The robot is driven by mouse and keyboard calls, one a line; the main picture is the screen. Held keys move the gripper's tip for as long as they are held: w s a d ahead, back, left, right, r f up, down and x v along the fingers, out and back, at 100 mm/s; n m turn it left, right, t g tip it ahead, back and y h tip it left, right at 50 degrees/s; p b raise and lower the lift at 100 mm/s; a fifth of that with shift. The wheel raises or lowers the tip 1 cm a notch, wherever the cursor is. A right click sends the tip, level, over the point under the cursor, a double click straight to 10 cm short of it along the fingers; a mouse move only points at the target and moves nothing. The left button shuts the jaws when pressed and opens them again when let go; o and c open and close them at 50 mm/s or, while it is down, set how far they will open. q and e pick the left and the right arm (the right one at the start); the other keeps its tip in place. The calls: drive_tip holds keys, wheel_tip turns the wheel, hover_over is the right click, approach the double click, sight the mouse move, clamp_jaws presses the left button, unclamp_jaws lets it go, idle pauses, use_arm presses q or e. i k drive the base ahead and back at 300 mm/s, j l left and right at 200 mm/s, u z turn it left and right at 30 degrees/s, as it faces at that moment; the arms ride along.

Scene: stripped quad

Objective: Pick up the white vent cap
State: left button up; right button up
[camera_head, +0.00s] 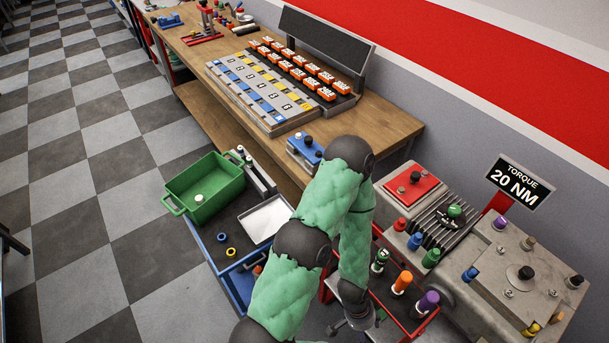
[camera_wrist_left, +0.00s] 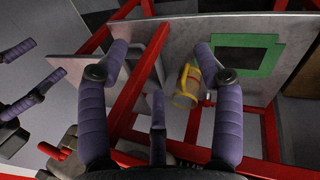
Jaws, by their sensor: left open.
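A small white round piece (camera_head: 199,198), which may be the vent cap, lies in the green bin (camera_head: 180,205) in the head view. I cannot confirm its type at this size. My green-sleeved arm rises from the bottom and bends down beside the red cart, well right of the bin. Its fingers are not clear there. In the left wrist view my left gripper (camera_wrist_left: 160,75) has its purple fingers spread, with nothing held between them. A yellow part (camera_wrist_left: 187,85) shows beyond the fingers, apart from them. No white cap is recognisable in the wrist view.
Red frame bars (camera_wrist_left: 150,75) cross close to the fingers in the wrist view. A white tray (camera_head: 264,220) lies right of the bin. The grey machine (camera_head: 530,285) with knobs stands right. The wooden bench (camera_head: 385,125) runs behind. Checkered floor is clear at left.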

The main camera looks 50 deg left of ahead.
sight(199, 199)
drive_tip(key=k+l+u, duration=0.1)
drive_tip(key=u, duration=1.15)
drive_tip(key=i+u, duration=0.1)
drive_tip(key=u, duration=0.4)
drive_tip(key=l+u, duration=0.1)
drive_tip(key=u, duration=0.4)
drive_tip(key=l+u, duration=0.1)
drive_tip(key=u, duration=0.4)
drive_tip(key=j+z, duration=0.2)
drive_tip(key=z, duration=0.25)
drive_tip(key=k+j+z, duration=0.15)
drive_tip(key=z, duration=2.8)
drive_tip(key=k+j, duration=0.5)
drive_tip(key=j, duration=0.15)
drive_tip(key=k+j, duration=1.05)
drive_tip(key=j, duration=0.2)
drive_tip(key=k+j, duration=0.5)
drive_tip(key=j, duration=0.15)
